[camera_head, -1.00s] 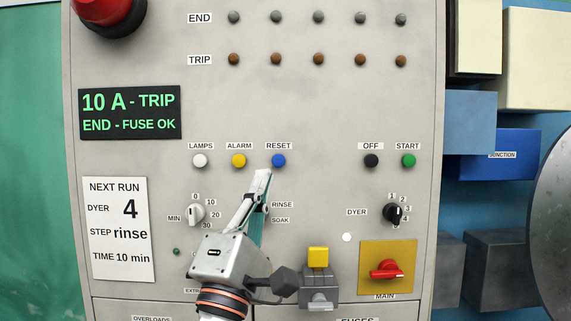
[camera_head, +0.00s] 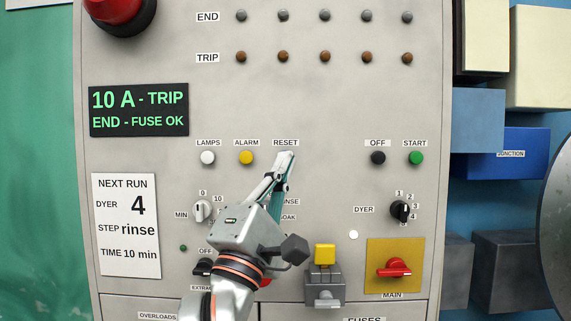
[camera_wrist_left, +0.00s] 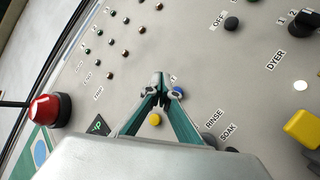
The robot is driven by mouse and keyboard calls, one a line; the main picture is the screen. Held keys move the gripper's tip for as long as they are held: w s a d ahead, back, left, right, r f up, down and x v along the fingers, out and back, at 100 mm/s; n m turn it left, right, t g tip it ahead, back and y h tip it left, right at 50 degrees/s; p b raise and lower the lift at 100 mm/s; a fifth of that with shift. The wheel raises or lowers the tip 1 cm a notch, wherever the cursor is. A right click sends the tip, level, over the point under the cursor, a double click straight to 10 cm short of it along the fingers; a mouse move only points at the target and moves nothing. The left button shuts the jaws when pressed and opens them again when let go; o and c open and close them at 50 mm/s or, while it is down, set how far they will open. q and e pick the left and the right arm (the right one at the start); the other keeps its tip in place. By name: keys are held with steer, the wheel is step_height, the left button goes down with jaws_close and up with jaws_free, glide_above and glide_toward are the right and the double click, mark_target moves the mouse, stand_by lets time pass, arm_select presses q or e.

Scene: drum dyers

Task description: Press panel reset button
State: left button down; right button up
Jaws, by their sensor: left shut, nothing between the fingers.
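The grey control panel (camera_head: 330,110) fills most of the head view, with a RESET label (camera_head: 286,143) in its row of buttons. My left gripper (camera_head: 285,157) is shut and empty, its fingertips just below that label. They hide the blue reset button in the head view. In the left wrist view the blue reset button (camera_wrist_left: 178,92) shows partly, just right of my closed fingertips (camera_wrist_left: 160,80). I cannot tell whether the fingertips touch it. My right gripper is not in view.
A yellow alarm button (camera_head: 246,158) is close left of the fingertips; a black OFF button (camera_head: 378,158) and green START button (camera_head: 416,158) are farther right. The display (camera_head: 139,110) reads "10 A - TRIP". A yellow-topped block (camera_head: 325,254) and red main switch (camera_head: 394,268) are lower down.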

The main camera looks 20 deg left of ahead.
arm_select(q)
steer(key=w, duration=0.1)
steer(key=w+a, duration=0.1)
steer(key=w, duration=0.1)
steer(key=w+b, duration=0.1)
steer(key=w, duration=0.1)
steer(key=shift+w+a, duration=0.25)
steer(key=shift+a, duration=0.05)
stand_by(0.8)
steer(key=shift+w, duration=0.1)
stand_by(0.4)
steer(key=shift+w+a, duration=0.1)
steer(key=shift+w, duration=0.25)
